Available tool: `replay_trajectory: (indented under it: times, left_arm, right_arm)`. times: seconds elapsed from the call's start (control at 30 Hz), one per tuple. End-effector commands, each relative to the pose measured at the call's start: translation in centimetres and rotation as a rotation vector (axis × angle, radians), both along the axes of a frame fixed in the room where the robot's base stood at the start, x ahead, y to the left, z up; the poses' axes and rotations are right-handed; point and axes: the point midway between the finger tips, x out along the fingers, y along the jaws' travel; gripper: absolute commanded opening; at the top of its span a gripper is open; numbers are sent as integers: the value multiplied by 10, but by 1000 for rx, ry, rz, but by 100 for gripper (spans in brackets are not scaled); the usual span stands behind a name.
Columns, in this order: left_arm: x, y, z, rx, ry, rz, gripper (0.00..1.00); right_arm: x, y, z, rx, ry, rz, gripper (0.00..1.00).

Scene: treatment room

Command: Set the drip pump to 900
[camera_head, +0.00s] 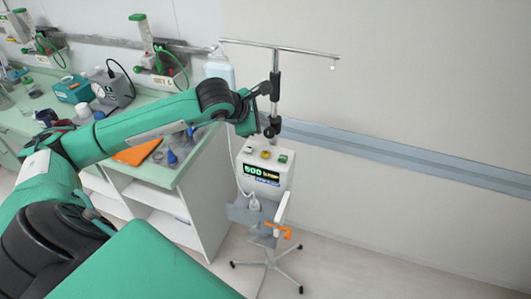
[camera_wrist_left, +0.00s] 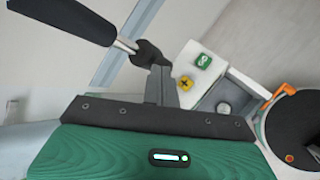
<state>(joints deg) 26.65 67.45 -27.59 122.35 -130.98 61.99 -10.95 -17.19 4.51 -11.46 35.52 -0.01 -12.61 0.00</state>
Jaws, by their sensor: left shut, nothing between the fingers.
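The drip pump (camera_head: 268,175) is a pale box on a wheeled pole stand. Its lit display (camera_head: 261,174) shows green digits that look like 500. On its top are a yellow button (camera_head: 265,154), a green button (camera_head: 282,158) and a grey button. My left gripper (camera_head: 269,131) is shut and empty, above and behind the pump's top near the pole, apart from the buttons. My right gripper is not in view.
The stand's pole and crossbar (camera_head: 285,50) rise close beside my left gripper, with a drip bag (camera_head: 219,70) hanging left. A counter (camera_head: 185,165) with bottles and devices is at left. The wall rail (camera_head: 400,155) runs behind. Floor at right is clear.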

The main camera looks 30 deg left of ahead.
Motion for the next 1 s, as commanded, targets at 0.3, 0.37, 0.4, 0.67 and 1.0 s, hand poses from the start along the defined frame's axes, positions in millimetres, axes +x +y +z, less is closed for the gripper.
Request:
replay_trajectory:
  times: [0.3,0.37,0.4,0.67,1.0]
  left_arm:
    - [0,0,-21,-2,3,0,0]
    - [0,0,-28,-2,3,0,0]
    - [0,0,-34,-3,3,1,0]
    - [0,-1,-74,-3,-1,-1,0]
    - [0,-1,-89,-2,0,-1,0]
  right_arm:
    - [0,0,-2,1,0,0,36]
    - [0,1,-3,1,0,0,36]
    - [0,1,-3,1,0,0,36]
    - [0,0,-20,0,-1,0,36]
    - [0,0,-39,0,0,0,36]
